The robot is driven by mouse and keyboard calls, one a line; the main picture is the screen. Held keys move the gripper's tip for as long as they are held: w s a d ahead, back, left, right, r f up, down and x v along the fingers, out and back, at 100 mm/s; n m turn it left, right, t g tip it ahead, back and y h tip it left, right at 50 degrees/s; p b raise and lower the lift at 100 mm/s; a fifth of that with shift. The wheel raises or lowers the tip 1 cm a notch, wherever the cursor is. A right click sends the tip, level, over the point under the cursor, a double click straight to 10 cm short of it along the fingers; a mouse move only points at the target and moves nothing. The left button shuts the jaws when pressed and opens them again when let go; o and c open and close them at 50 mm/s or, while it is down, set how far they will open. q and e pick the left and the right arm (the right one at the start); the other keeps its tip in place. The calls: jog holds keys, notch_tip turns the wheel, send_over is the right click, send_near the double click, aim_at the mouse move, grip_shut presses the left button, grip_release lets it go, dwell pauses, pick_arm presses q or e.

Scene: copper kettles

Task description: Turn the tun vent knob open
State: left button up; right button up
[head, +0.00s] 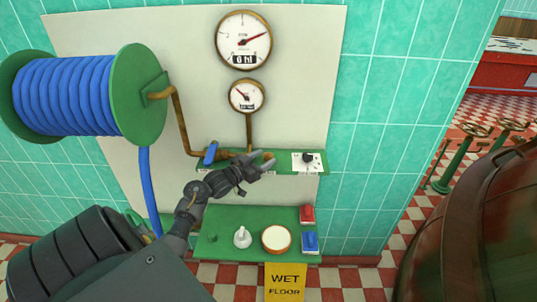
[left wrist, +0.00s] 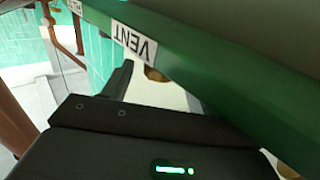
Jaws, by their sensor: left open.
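The vent knob is a small brass-coloured knob (left wrist: 155,74), partly hidden by the green shelf edge beside the VENT label (left wrist: 134,42) in the left wrist view. In the head view a brass knob (head: 268,156) shows just beyond my fingertips. My left gripper (head: 263,165) is open at the front of the narrow green shelf (head: 232,168). In the left wrist view the knob appears between its spread fingers; I cannot tell whether they touch it.
A blue valve handle (head: 210,154) is left of the gripper, and a black dial knob (head: 308,158) is to the right. Two gauges (head: 244,40) hang above. A blue hose reel (head: 65,95) is at left.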

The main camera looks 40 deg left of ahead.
pick_arm(q)
jog(key=shift+w+d, duration=0.15)
jog(key=shift+w, duration=1.3)
jog(key=shift+s, duration=0.1)
jog(key=shift+c, duration=0.3)
jog(key=c, duration=0.9)
